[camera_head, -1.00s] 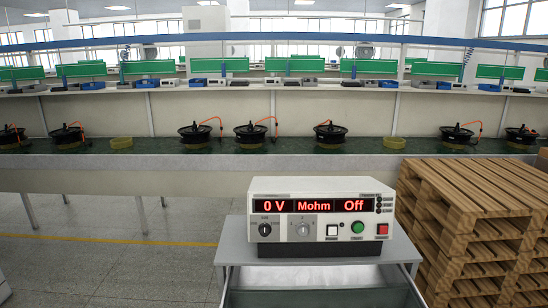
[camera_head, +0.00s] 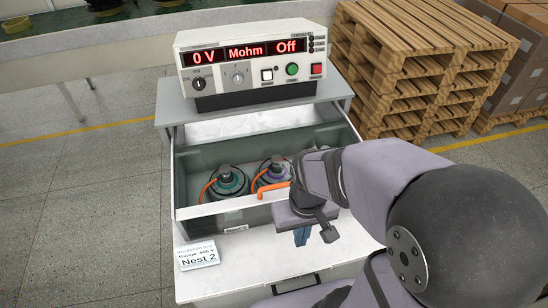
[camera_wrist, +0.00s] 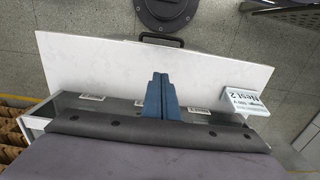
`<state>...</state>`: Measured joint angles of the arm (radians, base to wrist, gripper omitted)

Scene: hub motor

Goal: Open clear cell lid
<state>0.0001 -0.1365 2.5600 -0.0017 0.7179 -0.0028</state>
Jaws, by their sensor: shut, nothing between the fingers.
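The cell (camera_head: 222,208) is a box below the tester, with a pale rim and see-through upper part. Two dark hub motors with orange cables sit inside, the left motor (camera_head: 228,184) and the right motor (camera_head: 271,174). A clear, greenish pane (camera_head: 200,160) shows over the cell; its exact edges are hard to tell. An orange bar (camera_head: 274,188), perhaps the lid's handle, shows at the cell's front. My gripper (camera_head: 302,238) is empty, in front of the cell's right part and right of the bar. In the wrist view its blue fingers (camera_wrist: 160,95) are together, pointing down over the white shelf.
A tester (camera_head: 250,62) reading 0 V, Mohm, Off stands behind the cell. A "Nest 2" card (camera_head: 197,254) lies at the left of the white front shelf (camera_head: 235,270). Wooden pallets (camera_head: 420,70) stand at the back right. The floor at left is clear.

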